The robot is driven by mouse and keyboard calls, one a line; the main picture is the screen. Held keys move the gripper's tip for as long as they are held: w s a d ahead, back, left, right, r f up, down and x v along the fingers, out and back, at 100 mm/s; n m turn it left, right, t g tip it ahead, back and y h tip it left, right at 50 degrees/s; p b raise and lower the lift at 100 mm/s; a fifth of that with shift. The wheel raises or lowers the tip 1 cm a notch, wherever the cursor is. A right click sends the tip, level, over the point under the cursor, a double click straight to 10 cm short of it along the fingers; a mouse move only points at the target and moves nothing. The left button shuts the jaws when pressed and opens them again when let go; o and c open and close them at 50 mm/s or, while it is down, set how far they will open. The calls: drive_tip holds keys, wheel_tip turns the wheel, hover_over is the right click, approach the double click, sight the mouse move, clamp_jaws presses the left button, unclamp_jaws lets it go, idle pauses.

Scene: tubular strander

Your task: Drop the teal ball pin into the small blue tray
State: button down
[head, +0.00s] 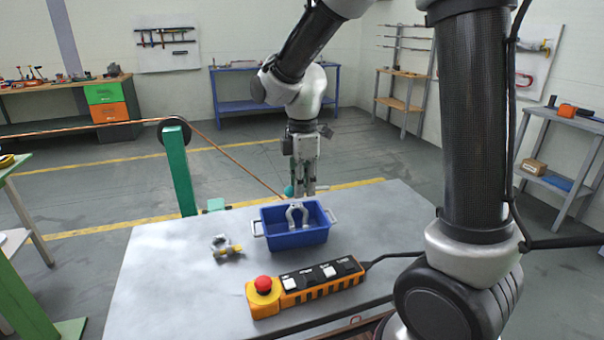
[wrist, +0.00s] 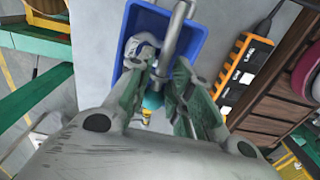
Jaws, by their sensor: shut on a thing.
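My gripper (head: 305,190) points down at the far edge of the grey table, just behind the small blue tray (head: 292,239) in the head view. It is shut on the teal ball pin (head: 289,190), whose teal end shows beside the fingers. In the wrist view the fingers (wrist: 160,78) hold the pin, with its teal part (wrist: 152,101) between them and a grey shaft (wrist: 174,30) reaching over the blue tray (wrist: 190,45). The pin is partly hidden by the fingers. A grey shackle (head: 297,213) is in the tray.
A second shackle with a yellow pin (head: 227,251) lies on the table (head: 165,270), left of the tray. An orange control pendant (head: 305,287) with a red button lies in front of it. A green post (head: 180,168) with a wheel and cable stands behind the table.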

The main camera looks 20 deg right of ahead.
drive_tip(key=shift+f, duration=1)
drive_tip(key=c, duration=1.2)
unclamp_jaws()
drive_tip(key=shift+r, duration=0.15)
wheel_tip(320, 180, up, 12)
